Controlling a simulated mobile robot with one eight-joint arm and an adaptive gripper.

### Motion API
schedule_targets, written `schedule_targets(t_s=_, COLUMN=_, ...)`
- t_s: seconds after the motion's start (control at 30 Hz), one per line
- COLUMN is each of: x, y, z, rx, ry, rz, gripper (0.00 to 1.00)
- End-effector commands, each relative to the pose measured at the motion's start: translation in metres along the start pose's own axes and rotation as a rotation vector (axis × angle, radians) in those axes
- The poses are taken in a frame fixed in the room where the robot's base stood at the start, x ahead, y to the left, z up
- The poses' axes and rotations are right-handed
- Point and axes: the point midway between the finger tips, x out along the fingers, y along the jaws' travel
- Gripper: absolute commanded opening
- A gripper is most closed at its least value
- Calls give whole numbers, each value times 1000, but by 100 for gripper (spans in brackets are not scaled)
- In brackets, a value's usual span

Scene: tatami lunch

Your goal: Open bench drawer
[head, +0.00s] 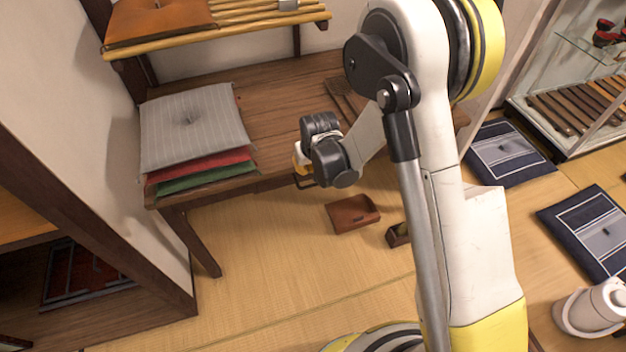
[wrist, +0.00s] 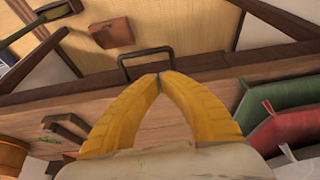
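The wooden bench (head: 275,110) stands along the wall. The drawer front (wrist: 100,82) is seen edge-on from above, and no open gap shows.
Cushions in grey (head: 190,125), red and green lie stacked on the bench's left end. A brown tray (head: 353,213) and a small dark box (head: 398,235) are on the tatami below. A shelf (head: 220,25) hangs above. The floor before the bench is mostly free.

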Motion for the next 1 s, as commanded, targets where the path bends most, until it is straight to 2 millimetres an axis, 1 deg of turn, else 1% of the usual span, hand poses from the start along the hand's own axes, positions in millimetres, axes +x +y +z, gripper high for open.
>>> schedule_targets(t_s=0.17, x=26, y=0, z=1, rx=0, ry=-1, rz=0, gripper=0)
schedule_targets(t_s=0.4, x=71, y=0, z=1, rx=0, ry=0, rz=0, gripper=0)
schedule_targets(t_s=0.53, x=88, y=0, z=1, rx=0, ry=0, rz=0, gripper=0)
schedule_targets(t_s=0.7, x=98, y=0, z=0, rx=0, ry=0, rz=0, gripper=0)
schedule_targets(t_s=1.0, x=98, y=0, z=0, rx=0, ry=0, rz=0, gripper=0)
